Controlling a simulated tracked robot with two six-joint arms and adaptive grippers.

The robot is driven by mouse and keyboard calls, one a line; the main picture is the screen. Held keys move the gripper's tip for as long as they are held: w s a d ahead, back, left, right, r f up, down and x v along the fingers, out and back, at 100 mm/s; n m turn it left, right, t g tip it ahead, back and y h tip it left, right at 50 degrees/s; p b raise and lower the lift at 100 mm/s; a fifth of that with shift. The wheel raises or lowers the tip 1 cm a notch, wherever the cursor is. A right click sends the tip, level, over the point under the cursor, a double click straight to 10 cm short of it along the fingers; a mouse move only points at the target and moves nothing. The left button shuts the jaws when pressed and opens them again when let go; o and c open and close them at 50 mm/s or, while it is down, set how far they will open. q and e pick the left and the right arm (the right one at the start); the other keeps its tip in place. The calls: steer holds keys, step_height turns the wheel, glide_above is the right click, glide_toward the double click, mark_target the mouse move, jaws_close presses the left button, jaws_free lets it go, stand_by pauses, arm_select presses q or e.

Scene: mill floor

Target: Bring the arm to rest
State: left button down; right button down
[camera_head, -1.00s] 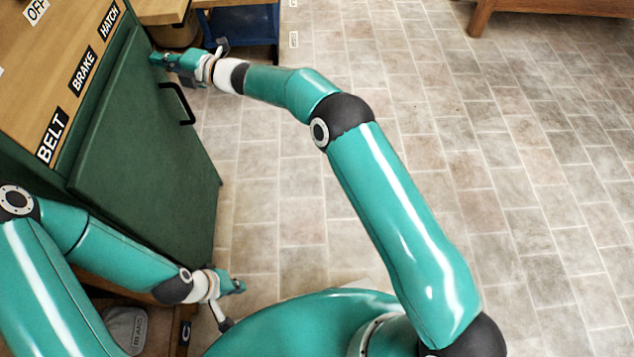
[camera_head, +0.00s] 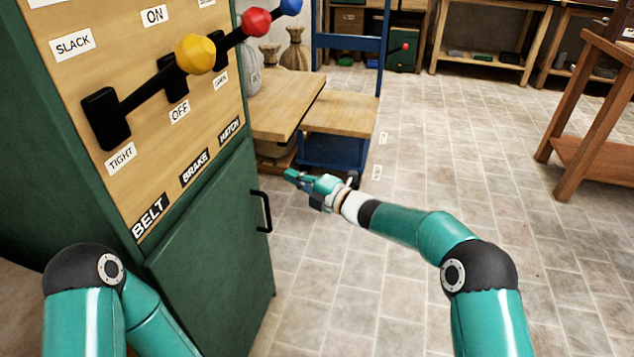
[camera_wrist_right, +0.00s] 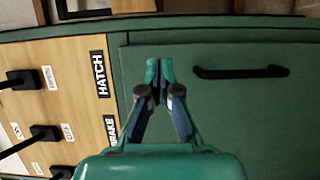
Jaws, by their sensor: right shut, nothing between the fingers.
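My right gripper (camera_head: 291,176) is shut and empty. In the head view it hangs in front of the green cabinet (camera_head: 215,262), near the black door handle (camera_head: 262,210). In the right wrist view its fingertips (camera_wrist_right: 159,72) meet in front of the green door (camera_wrist_right: 225,115), with the handle (camera_wrist_right: 240,72) to their right. My left arm shows only in part at the lower left of the head view, and its gripper is out of view.
The cabinet's wooden panel carries levers with a yellow knob (camera_head: 195,54), a red knob (camera_head: 256,21) and a blue knob (camera_head: 291,6). A wooden bench (camera_head: 285,103) and blue trolley (camera_head: 338,152) stand behind my right gripper. Tiled floor (camera_head: 400,290) is open to the right.

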steer(key=d, duration=0.7)
steer(key=s+d+f+m+h, duration=0.2)
steer(key=d+f+m, duration=0.15)
steer(key=f, duration=0.25)
steer(key=s+d+f+m+h, duration=0.2)
steer(key=s+f+m, duration=0.15)
steer(key=f, duration=0.25)
steer(key=s+d+f+m+g+h, duration=0.3)
steer(key=s+f+m, duration=0.6)
steer(key=s, duration=0.4)
steer(key=s+d+f+m+g+h, duration=0.3)
steer(key=s+f+m, duration=0.5)
steer(key=s+f, duration=0.3)
steer(key=s+m+g, duration=0.4)
steer(key=s+m, duration=0.3)
steer(key=s, duration=0.7)
step_height(320, 180, up, 26)
steer(key=p, duration=2.7)
steer(key=shift+w+d+r+h, duration=0.15)
steer(key=shift+w+d+h, duration=0.15)
steer(key=shift+w+d, duration=0.1)
